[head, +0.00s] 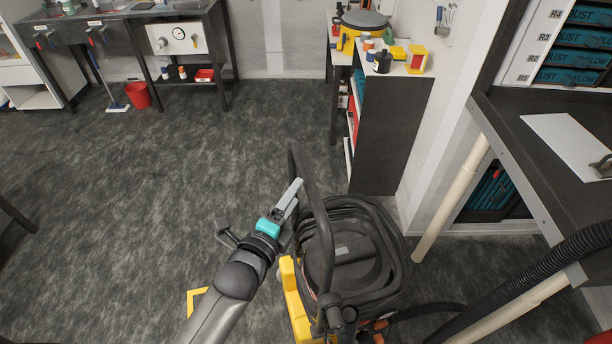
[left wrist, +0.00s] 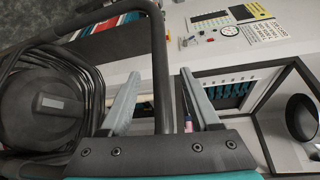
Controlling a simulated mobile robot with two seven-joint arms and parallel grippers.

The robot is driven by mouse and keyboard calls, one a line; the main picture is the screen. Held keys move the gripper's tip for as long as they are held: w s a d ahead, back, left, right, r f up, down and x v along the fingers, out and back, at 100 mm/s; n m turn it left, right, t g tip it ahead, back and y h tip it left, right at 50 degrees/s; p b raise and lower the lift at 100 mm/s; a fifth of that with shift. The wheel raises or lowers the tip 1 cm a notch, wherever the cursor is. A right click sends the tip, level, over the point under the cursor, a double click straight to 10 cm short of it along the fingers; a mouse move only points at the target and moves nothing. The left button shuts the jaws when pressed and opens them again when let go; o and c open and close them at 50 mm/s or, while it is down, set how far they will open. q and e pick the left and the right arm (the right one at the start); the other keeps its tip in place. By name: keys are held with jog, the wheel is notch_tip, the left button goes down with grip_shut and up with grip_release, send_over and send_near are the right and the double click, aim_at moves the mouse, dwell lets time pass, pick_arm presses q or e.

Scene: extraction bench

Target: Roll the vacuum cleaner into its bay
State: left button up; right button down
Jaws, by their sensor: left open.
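The vacuum cleaner (head: 352,262) stands on the dark carpet at the bottom middle of the head view. It has a round black top, a coiled black hose, a yellow lower part and a tall black tube handle (head: 320,215). My left gripper (head: 293,192) is at the handle's left side. In the left wrist view, the gripper (left wrist: 159,72) is open. The handle bar (left wrist: 160,45) runs between its two grey fingers, with gaps showing beside it. A yellow corner mark (head: 195,297) lies on the floor left of the vacuum. I cannot tell whether it marks the bay. My right gripper is out of view.
A dark cabinet (head: 378,135) stands beyond the vacuum. A bench (head: 520,150) on pale legs is at the right, with a ribbed black hose (head: 530,285) across its front. A red bucket (head: 138,96) is far left. The carpet (head: 150,200) at left is clear.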

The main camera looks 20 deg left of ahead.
aim_at(306, 178)
pick_arm(q)
jog(key=w, duration=0.5)
jog(key=w+d+f, duration=0.1)
jog(key=w, duration=0.1)
jog(key=shift+w, duration=0.25)
jog(key=shift+a, duration=0.1)
grip_shut()
dwell(1.1)
